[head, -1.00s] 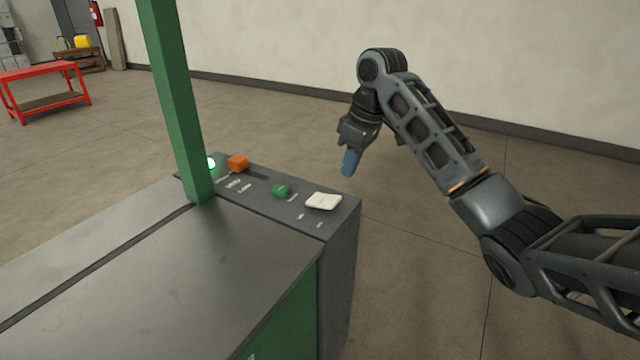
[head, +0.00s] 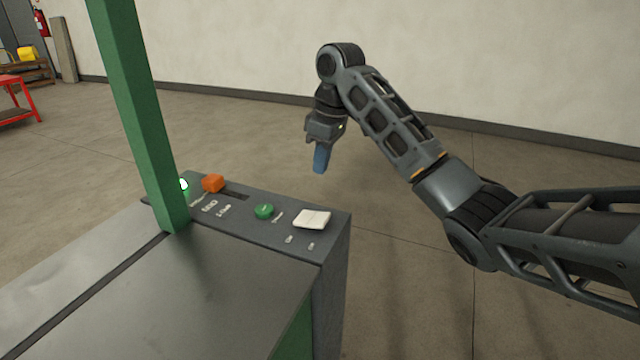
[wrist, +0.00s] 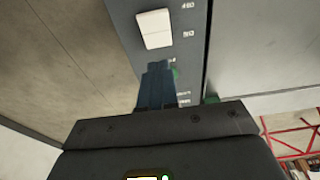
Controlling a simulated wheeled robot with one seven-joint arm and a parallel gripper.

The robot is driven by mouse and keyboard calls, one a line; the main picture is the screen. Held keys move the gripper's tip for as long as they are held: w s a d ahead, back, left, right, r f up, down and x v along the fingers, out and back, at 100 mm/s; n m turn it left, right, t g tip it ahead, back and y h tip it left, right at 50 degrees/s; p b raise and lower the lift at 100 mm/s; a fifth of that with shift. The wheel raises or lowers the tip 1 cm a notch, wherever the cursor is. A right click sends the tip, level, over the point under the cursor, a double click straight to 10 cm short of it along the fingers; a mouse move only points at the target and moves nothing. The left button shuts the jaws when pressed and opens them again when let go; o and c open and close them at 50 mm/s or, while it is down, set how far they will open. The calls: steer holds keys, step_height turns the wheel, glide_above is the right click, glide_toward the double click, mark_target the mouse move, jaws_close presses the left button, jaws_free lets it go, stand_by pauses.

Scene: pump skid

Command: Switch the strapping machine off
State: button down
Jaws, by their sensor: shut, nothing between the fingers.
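The strapping machine (head: 200,285) has a grey top, a green upright post (head: 135,110) and a control strip along its far edge. On the strip are a lit green lamp (head: 183,184), an orange knob (head: 213,183) by a dark slot, a green round button (head: 264,211) and a white rocker switch (head: 312,219). The rocker also shows in the wrist view (wrist: 155,29). My gripper (head: 320,160), with blue fingers, points down beyond the strip, apart from it. It is shut and empty. In the wrist view its fingers (wrist: 156,86) partly hide the green button.
A red table (head: 18,100) stands at the far left, near a wooden rack with a yellow item (head: 27,54) and a fire extinguisher (head: 41,22). The floor between the machine and the back wall is clear.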

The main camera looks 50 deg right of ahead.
steer(key=p, duration=0.1)
glide_above(319, 220)
step_height(319, 220, down, 11)
steer(key=shift+w+f, duration=0.1)
steer(key=shift+f, duration=0.8)
steer(key=shift+s+d+f+t+y, duration=0.1)
steer(key=shift+s+f+t+y, duration=0.2)
steer(key=shift+s+f+t, duration=0.35)
steer(key=shift+w+r, duration=0.1)
steer(key=shift+r, duration=0.05)
steer(key=shift+w, duration=0.1)
steer(key=shift+w+a+r, duration=0.2)
steer(key=shift+w, duration=0.45)
steer(key=shift+r, duration=0.1)
